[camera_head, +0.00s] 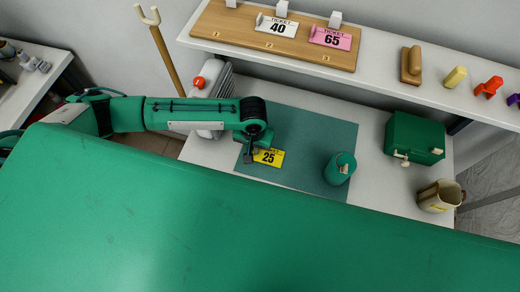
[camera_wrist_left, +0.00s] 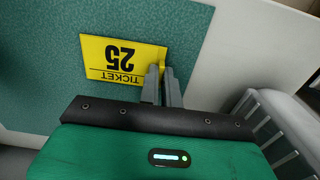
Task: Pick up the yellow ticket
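The yellow ticket (camera_head: 269,157), printed 25, shows face-up over the teal mat (camera_head: 310,123). It also fills the upper middle of the left wrist view (camera_wrist_left: 120,60), upside down. My left gripper (camera_head: 252,155) is at the ticket's left edge in the head view. In the left wrist view its two grey fingers (camera_wrist_left: 162,72) are close together at the ticket's edge and seem shut on it; the exact contact is hidden between them. I cannot tell whether the ticket touches the mat. My right gripper is not in view.
A teal canister (camera_head: 339,169) stands on the mat's right side. The shelf above carries tickets 40 (camera_head: 277,27) and 65 (camera_head: 331,38). A grey-white container (camera_head: 213,95) stands behind my left arm.

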